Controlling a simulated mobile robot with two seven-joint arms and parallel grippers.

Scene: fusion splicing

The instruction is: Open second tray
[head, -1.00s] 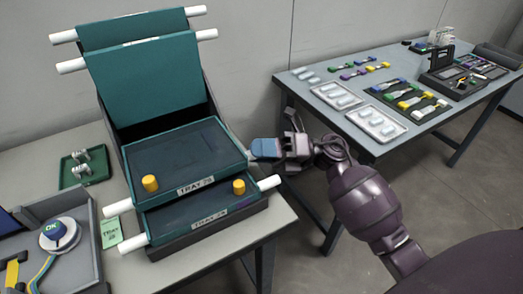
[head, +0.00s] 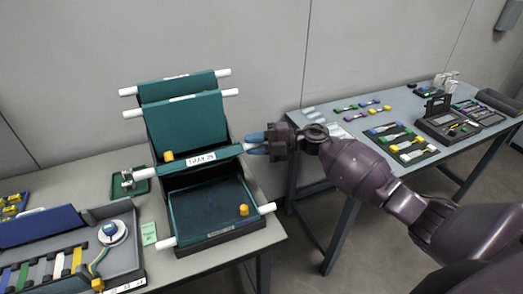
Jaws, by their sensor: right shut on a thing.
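A stack of hinged teal trays stands on the left table. Two trays (head: 185,122) are raised at the back, with white handle ends. Below them a third tray (head: 228,154) is tilted up, seen nearly edge-on, with its label facing me and a yellow knob (head: 167,156) at its left. My right gripper (head: 257,143) is at its right end, shut on its white handle, which the blue fingertips mostly hide. The lowest tray (head: 205,205) lies flat and uncovered below, with a yellow knob (head: 244,210) at its front right. My left gripper is not in view.
A grey tray with coloured strips (head: 125,262) and a small green card (head: 149,233) lie to the left. A green holder (head: 140,187) is beside the stack. A second table (head: 345,122) at right carries splice parts and devices. A floor gap separates the tables.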

